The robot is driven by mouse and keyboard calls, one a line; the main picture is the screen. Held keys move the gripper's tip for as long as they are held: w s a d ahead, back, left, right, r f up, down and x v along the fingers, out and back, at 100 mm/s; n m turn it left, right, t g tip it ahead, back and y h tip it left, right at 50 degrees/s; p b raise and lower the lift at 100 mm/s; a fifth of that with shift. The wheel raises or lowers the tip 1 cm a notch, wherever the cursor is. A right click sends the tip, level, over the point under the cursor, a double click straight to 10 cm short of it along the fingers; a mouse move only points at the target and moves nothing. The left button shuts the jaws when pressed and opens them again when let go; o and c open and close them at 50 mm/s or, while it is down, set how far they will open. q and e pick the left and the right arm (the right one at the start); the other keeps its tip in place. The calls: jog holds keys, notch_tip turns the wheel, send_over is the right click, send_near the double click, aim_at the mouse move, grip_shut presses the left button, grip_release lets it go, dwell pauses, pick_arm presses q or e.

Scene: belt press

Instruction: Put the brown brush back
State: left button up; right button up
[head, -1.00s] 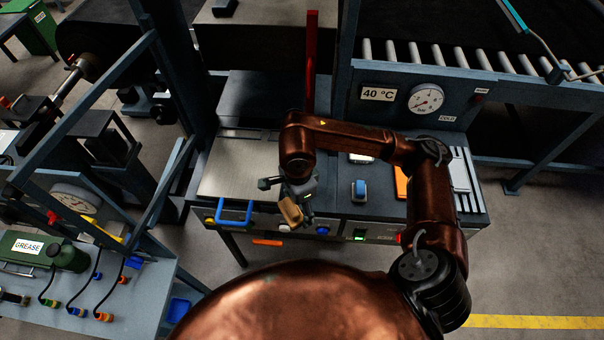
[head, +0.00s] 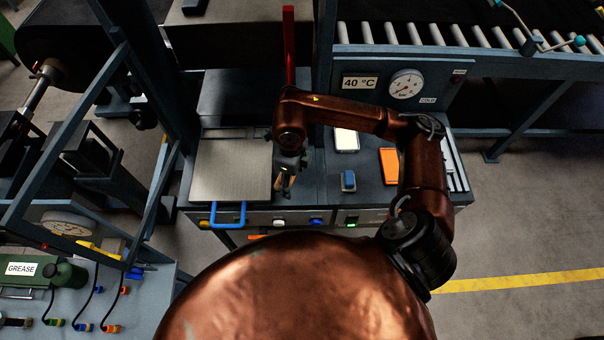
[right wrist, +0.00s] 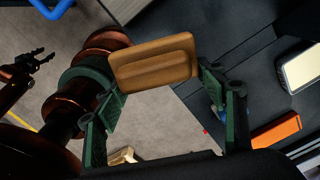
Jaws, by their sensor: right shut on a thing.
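The brown brush (right wrist: 153,62) is held between the fingertips of my right gripper (right wrist: 155,85), seen close in the right wrist view. In the head view my right gripper (head: 287,172) is over the bench, just right of the metal plate, and only a small part of the brush (head: 284,184) shows beneath it. The brush looks tilted there; whether it touches the bench is unclear. My left gripper (right wrist: 42,60) shows small at the left of the right wrist view, empty, its fingers apart.
The bench has a metal plate (head: 230,172) with a blue handle (head: 229,214), a blue-topped block (head: 348,181), an orange item (head: 389,165) and a white item (head: 346,140). A red post (head: 289,50) rises behind. A frame (head: 140,60) stands left.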

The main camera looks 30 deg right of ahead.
jog(key=p, duration=0.2)
send_over(303, 181)
jog(key=f, duration=0.6)
jog(key=shift+s+a, duration=0.15)
jog(key=shift+a, duration=0.15)
jog(key=f+p, duration=0.1)
jog(key=f, duration=0.2)
jog(key=shift+d, duration=0.2)
jog(key=shift+w+f, duration=0.2)
jog(key=shift+f, duration=0.25)
jog(key=shift+f, duration=0.1)
jog(key=o, duration=0.8)
jog(key=shift+f, duration=0.15)
jog(key=shift+c, duration=0.2)
jog(key=o, duration=0.5)
jog(key=shift+c, duration=0.2)
jog(key=shift+r, duration=0.2)
